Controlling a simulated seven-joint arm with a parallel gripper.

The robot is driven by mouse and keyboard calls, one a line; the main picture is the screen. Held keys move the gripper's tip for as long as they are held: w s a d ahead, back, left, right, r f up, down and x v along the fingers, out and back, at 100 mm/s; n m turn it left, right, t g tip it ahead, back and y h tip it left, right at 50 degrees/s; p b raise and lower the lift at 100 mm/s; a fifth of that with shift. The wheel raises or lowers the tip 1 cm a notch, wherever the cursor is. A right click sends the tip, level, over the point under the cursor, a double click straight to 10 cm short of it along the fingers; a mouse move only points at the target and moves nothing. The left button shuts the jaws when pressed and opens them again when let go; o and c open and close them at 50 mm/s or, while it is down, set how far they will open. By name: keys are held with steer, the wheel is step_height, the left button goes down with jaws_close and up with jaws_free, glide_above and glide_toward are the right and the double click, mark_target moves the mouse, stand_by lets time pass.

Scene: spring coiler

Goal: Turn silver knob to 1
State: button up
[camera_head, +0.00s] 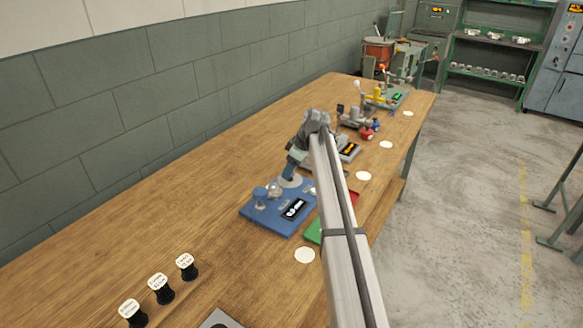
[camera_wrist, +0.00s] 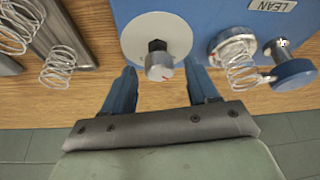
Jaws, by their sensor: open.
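The silver knob (camera_wrist: 160,67) is a small round knob with a red mark, in front of a dark nut and a pale round dial (camera_wrist: 140,38) on the blue machine. In the wrist view my gripper (camera_wrist: 161,72) is open, with one blue finger on each side of the knob and a gap to each. In the head view my gripper (camera_head: 289,172) points down at the far edge of the blue machine (camera_head: 268,218), at the pale dial (camera_head: 291,182). The knob is not clear in the head view. I cannot read any dial numbers.
A coil spring (camera_wrist: 240,68) and a blue knob (camera_wrist: 292,72) stand right of the dial, by a label reading LEAN. Loose springs (camera_wrist: 58,68) are at the left. A small display (camera_head: 294,209) is on the blue machine. Other machines (camera_head: 358,122) stand farther along the wooden bench (camera_head: 150,230).

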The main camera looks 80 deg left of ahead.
steer(key=shift+c, duration=0.2)
steer(key=c, duration=1)
steer(key=m, duration=0.1)
steer(key=m+y, duration=0.1)
steer(key=m, duration=0.1)
steer(key=shift+d+m+t, duration=0.2)
steer(key=shift+m+t, duration=0.1)
steer(key=shift+t, duration=0.1)
steer(key=m+t, duration=0.1)
steer(key=m, duration=0.1)
steer(key=m+t+y, duration=0.1)
steer(key=m, duration=0.2)
steer(key=shift+s, duration=0.2)
steer(key=m+t, duration=0.1)
steer(key=m, duration=0.4)
steer(key=shift+s+t, duration=0.1)
steer(key=shift+t, duration=0.3)
steer(key=shift+s+m+t+h, duration=0.1)
steer(key=shift+m+t+h, duration=0.45)
steer(key=shift+m, duration=1.55)
steer(key=shift+t, duration=0.25)
